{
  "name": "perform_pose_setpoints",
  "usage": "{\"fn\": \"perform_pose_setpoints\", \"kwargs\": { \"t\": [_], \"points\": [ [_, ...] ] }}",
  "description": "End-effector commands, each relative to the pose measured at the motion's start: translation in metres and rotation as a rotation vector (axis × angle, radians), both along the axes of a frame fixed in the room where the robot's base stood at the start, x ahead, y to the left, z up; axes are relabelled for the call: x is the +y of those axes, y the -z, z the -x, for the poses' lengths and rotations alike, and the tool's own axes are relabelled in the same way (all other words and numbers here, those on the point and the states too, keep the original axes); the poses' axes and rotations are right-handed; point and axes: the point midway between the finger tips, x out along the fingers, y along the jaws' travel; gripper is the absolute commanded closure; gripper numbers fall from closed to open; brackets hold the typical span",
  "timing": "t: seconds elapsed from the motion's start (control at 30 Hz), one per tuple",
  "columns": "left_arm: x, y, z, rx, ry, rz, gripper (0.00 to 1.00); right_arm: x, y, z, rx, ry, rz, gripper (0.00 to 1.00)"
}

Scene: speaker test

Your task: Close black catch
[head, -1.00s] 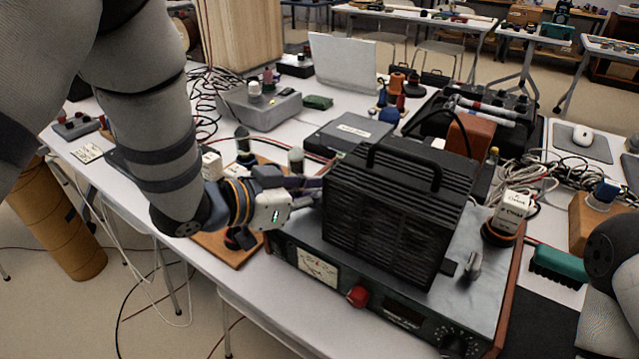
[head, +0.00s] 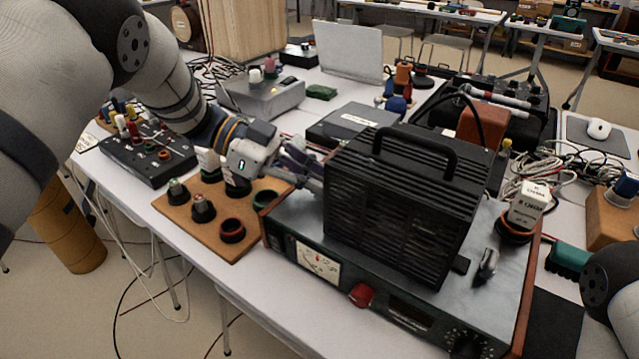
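A black slatted box with a top handle (head: 395,205) stands on a grey-topped instrument (head: 340,285) with a meter and a red knob. A small black tab (head: 461,265) sits at the box's lower right edge, and a grey metal clip (head: 486,267) stands just right of it. I cannot tell for sure which part is the black catch. My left gripper (head: 305,168) is at the box's left side, pointing right. Its fingertips are partly hidden by the box, so its opening and any contact are unclear. My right gripper is outside the view; only part of that arm shows at lower right.
A wooden board (head: 195,225) with several round sockets and knobs lies left of the instrument. A black control panel (head: 148,152) is beyond it. A white-labelled block (head: 528,205) stands right of the box, near loose cables and a green brush (head: 568,258).

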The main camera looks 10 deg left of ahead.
Motion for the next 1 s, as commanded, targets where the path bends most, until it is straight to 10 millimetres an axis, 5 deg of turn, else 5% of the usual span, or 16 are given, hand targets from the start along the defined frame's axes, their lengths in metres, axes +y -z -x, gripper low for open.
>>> {"fn": "perform_pose_setpoints", "kwargs": {
  "t": [0.4,1.0],
  "points": [
    [-0.001,0.006,0.002,0.015,0.205,0.0,1.0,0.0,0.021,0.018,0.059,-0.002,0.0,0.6],
    [-0.001,0.004,0.003,0.016,0.24,0.0,1.0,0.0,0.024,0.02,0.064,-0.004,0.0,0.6]
  ]
}}
